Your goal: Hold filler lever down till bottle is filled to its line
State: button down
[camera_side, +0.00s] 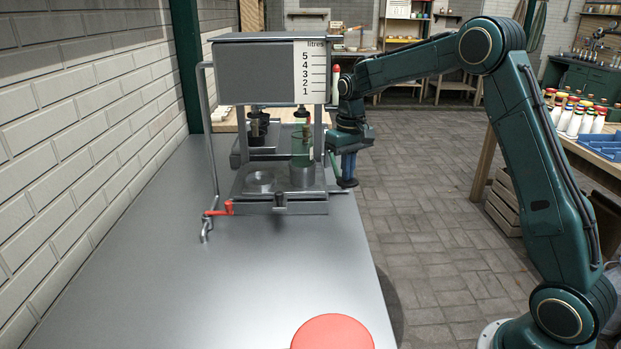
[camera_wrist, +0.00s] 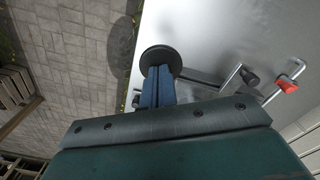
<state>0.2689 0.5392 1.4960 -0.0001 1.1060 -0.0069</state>
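The filler (camera_side: 250,70) is a grey machine with a litre scale on its tank. A green bottle (camera_side: 301,150) stands upright at its right-hand place, under a spout; I cannot make out a fill line or liquid level. A lever with a round black knob (camera_side: 347,183) sticks out at the filler's right side; the knob shows in the wrist view (camera_wrist: 160,58). My gripper (camera_side: 348,168) points down, its blue fingers (camera_wrist: 157,84) close together. Their tips are at the knob and seem to touch its top. I see nothing between them.
The steel bench (camera_side: 230,280) is mostly bare in front. A red disc (camera_side: 333,332) lies at its front edge. A red-handled tap (camera_side: 218,210) sits at the filler's front left. A brick wall stands on the left; a table with bottles and a blue tray (camera_side: 597,146) stands right.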

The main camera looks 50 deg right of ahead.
aim_at(347, 187)
jog(key=shift+s+f, duration=0.1)
jog(key=shift+f, duration=0.55)
jog(key=shift+a+f, duration=0.15)
jog(key=shift+f, duration=0.65)
jog(key=shift+s+f, duration=0.1)
jog(key=shift+f, duration=1.65)
dwell(4.8)
